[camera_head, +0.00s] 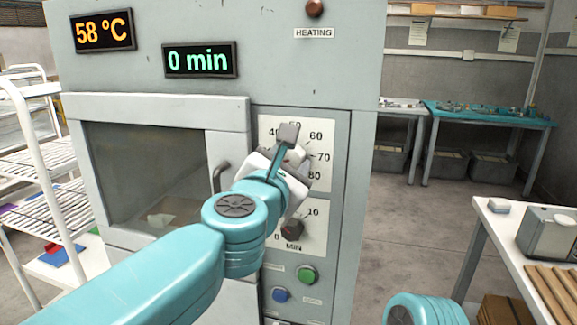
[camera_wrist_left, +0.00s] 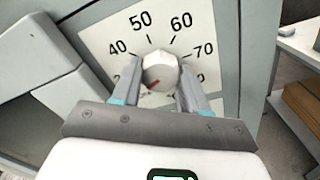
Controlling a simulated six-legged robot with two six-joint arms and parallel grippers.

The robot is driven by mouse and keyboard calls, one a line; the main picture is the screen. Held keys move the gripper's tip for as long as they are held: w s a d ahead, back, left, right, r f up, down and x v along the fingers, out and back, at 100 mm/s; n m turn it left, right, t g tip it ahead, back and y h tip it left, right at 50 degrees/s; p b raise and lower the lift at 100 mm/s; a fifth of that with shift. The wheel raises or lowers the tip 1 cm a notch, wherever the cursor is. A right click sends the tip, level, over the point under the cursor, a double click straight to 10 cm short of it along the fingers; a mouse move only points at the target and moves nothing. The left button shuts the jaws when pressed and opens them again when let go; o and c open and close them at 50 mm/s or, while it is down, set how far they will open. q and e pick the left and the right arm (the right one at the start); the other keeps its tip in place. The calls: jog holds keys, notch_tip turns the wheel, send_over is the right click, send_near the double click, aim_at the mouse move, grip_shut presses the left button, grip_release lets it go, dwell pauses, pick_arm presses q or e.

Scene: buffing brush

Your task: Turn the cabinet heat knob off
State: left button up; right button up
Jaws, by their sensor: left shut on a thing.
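The cabinet (camera_head: 347,70) stands ahead, with a heat dial plate (camera_head: 268,125) printed with temperatures. My left gripper (camera_head: 291,150) reaches the dial and hides most of its knob in the head view. In the left wrist view, the pale round heat knob (camera_wrist_left: 160,70) sits between the two fingers of this gripper, which is shut on it. A red mark shows on the knob's lower left side. The numbers 40, 50, 60 and 70 show around it; lower ones are partly covered. The displays read 58 °C (camera_head: 103,31) and 0 min (camera_head: 200,60). My right gripper is not in view.
The minute knob (camera_head: 292,229) is just below, with a green button (camera_head: 306,275) and a blue button (camera_head: 280,295) under it. A door handle (camera_head: 219,177) is left of the dial. A white rack (camera_head: 35,130) stands left and a white table (camera_head: 500,235) right.

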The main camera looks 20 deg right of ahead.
pick_arm(q)
jog(key=n+b, duration=0.1)
jog(key=n, duration=0.3)
jog(key=shift+r+n, duration=0.1)
jog(key=shift+n, duration=0.6)
jog(key=o, duration=1.1)
jog(key=shift+c, duration=0.2)
jog(key=shift+s+a, duration=0.2)
jog(key=shift+s, duration=0.1)
jog(key=b+v, duration=0.2)
jog(key=v, duration=1.3)
jog(key=shift+s+a+b, duration=0.2)
jog(key=shift+s+b, duration=0.05)
jog(key=shift+b, duration=0.15)
